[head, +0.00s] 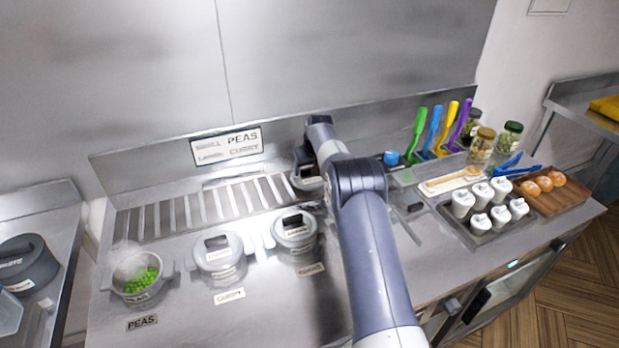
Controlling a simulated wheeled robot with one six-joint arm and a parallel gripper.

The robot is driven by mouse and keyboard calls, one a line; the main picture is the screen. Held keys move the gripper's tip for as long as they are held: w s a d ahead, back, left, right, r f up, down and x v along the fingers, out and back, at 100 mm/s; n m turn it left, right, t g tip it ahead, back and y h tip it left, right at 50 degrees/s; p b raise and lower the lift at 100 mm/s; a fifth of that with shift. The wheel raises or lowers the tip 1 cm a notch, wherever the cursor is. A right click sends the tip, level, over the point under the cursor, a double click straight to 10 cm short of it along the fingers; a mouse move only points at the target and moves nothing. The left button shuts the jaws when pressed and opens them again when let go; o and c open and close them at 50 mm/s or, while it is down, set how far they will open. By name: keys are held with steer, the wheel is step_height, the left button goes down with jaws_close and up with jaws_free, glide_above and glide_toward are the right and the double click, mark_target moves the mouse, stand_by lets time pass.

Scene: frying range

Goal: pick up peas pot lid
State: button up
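The peas pot (137,288) stands open at the left of the range, with green peas (143,280) and a pale haze over it. A "PEAS" label lies in front of it. My gripper (305,168) is at the back of the range, partly hidden by my arm. A grey, round, lid-like thing (308,183) is right below it; I cannot tell whether it is the peas pot lid or whether my gripper holds it. The finger opening is not clear.
Two lidded pots, the curry pot (219,258) and another (295,230), stand right of the peas pot. A dark lidded pot (27,264) is far left. Right of my arm are coloured utensils (437,130), jars, a tray of white shakers (480,238) and a wooden tray (556,203).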

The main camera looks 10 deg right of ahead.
steer(key=c, duration=0.7)
steer(key=shift+r, duration=0.1)
